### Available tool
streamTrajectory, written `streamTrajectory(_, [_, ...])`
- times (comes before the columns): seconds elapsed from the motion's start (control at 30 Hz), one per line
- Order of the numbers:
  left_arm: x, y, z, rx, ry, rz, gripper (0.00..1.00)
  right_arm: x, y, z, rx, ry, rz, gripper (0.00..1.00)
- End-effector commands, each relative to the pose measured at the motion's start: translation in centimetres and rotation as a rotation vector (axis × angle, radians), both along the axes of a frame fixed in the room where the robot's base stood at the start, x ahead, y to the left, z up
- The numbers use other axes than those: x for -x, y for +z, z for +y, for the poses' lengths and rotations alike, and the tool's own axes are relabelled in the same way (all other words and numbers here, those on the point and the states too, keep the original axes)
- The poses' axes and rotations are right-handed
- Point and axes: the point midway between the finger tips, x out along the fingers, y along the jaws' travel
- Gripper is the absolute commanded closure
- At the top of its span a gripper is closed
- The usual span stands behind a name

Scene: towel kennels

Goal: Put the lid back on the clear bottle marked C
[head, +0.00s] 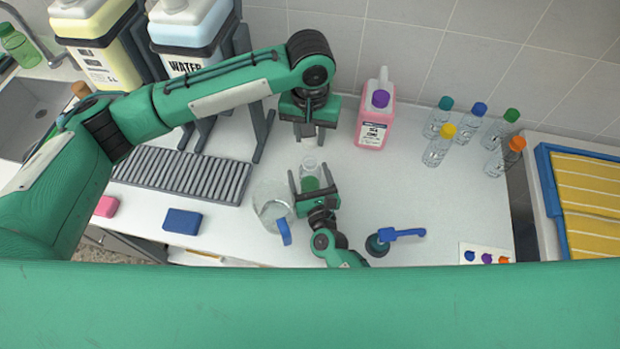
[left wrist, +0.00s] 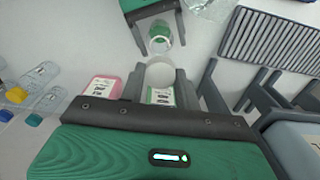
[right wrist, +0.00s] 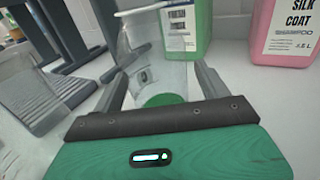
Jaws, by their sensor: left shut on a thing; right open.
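A clear bottle (head: 311,166) with green at its base stands upright between the fingers of my right gripper (head: 314,180). These fingers are open around it. It also shows in the right wrist view (right wrist: 160,70). A blue cap (head: 469,256), a purple cap (head: 487,258) and an orange cap (head: 504,261) lie on a white card.
A pink shampoo jug (head: 372,135) stands right of my left gripper, with a green jug (right wrist: 187,32) beside it. Several capped bottles (head: 440,145) stand back right. A clear pitcher (head: 272,203) is left of my right gripper.

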Motion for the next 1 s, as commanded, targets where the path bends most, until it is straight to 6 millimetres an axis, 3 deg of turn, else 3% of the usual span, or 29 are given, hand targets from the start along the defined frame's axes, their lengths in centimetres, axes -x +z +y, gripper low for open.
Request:
streamTrajectory(0.4, [0.0,0.0,0.0,0.000,0.000,0.000,0.88,-0.7,0.0,0.2,0.001,0.000,0.000,0.24])
streamTrajectory(0.77, [0.0,0.0,0.0,0.000,0.000,0.000,0.88,-0.7,0.0,0.2,0.001,0.000,0.000,0.91])
streamTrajectory(1.0, [0.1,-1.7,0.0,-0.002,0.002,0.003,0.88,-0.7,0.0,0.1,0.001,0.000,0.000,0.91])
